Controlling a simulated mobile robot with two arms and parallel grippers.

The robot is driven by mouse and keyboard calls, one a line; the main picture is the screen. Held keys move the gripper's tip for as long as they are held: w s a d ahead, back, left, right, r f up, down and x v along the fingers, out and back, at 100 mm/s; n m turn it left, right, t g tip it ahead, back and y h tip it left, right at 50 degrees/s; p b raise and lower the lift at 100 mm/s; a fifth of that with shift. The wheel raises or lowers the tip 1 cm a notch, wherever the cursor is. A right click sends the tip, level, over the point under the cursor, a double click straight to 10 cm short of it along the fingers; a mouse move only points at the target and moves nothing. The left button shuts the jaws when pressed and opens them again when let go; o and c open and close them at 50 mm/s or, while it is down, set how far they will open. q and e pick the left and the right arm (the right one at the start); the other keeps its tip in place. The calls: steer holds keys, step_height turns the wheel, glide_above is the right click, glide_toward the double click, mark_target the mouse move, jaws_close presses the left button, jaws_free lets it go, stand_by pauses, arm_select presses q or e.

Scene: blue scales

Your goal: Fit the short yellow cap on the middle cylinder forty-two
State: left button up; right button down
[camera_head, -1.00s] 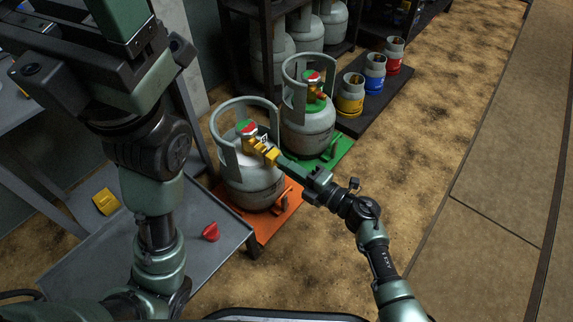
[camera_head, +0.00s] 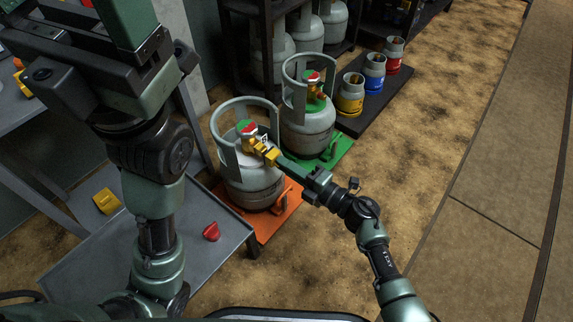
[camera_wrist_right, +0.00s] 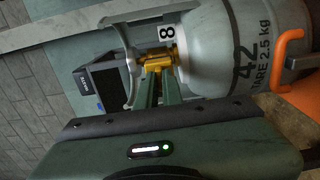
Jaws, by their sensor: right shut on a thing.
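Cylinder forty-two (camera_head: 262,190), grey with a collar, stands on an orange base; its "42" shows in the right wrist view (camera_wrist_right: 245,62). Its valve has a green and red top (camera_head: 246,127). My right gripper (camera_head: 270,153) reaches into the collar from the front right and is shut on a short yellow cap (camera_head: 263,147) at the side of the valve. In the right wrist view the cap (camera_wrist_right: 158,62) sits between the fingertips at the valve outlet; I cannot tell whether it is fully seated.
A second grey cylinder (camera_head: 307,130) stands behind on a green base (camera_head: 338,150). Small yellow, blue and red canisters (camera_head: 374,72) stand on a dark board. A grey low table (camera_head: 175,235) holds a larger yellow piece (camera_head: 106,201) and a red cap (camera_head: 211,231). Floor at right is clear.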

steer(key=shift+b+x, duration=0.5)
steer(key=shift+x, duration=1.25)
steer(key=c, duration=1.5)
jaws_free()
